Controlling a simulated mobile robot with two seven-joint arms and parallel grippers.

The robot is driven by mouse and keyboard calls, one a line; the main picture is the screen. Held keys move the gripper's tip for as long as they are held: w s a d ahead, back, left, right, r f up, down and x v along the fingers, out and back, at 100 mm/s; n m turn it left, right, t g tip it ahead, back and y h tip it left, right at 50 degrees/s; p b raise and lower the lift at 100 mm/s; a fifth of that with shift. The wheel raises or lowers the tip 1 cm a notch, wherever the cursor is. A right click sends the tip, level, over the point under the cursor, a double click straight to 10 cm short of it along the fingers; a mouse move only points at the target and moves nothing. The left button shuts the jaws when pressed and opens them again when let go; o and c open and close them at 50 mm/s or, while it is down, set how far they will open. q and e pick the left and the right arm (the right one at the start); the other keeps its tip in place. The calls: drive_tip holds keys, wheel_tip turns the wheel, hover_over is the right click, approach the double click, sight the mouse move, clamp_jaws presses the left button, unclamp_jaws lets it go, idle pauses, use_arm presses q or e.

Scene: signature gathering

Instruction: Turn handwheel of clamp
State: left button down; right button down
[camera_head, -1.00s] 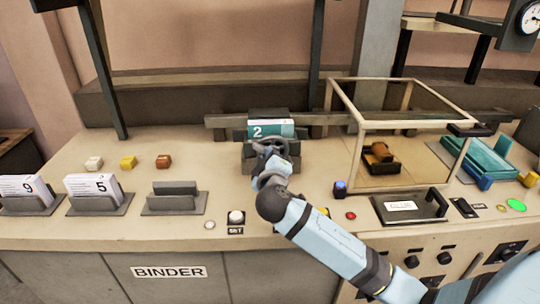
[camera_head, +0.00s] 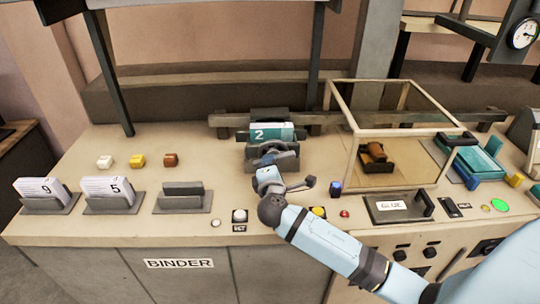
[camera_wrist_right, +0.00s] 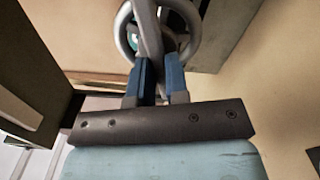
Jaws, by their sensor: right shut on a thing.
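The clamp (camera_head: 288,161) stands at the middle of the bench, a dark block with a card marked 2 (camera_head: 286,132) held upright at its back. Its handwheel (camera_wrist_right: 196,36), a grey ring with a spoke, fills the top of the right wrist view. My right gripper (camera_head: 268,165) reaches the front of the clamp. In the right wrist view its blue fingers (camera_wrist_right: 160,70) are shut on a grey bar of the handwheel. In the head view the grip is small and partly hidden by my wrist. My left gripper is not in view.
A glass-sided box (camera_head: 350,132) stands close to the right of the clamp. A blue knob (camera_head: 335,188) and a glue pad (camera_head: 395,207) lie near my forearm. Card holders (camera_head: 182,203) stand at the left. Small coloured blocks (camera_head: 138,160) lie behind them, with bare bench around.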

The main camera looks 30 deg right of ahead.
drive_tip(key=shift+f+n+p, duration=0.2)
drive_tip(key=shift+n+p, duration=1.55)
drive_tip(key=shift+n, duration=0.55)
drive_tip(key=shift+f, duration=0.1)
drive_tip(key=c, duration=1.1)
unclamp_jaws()
drive_tip(key=shift+s, duration=0.1)
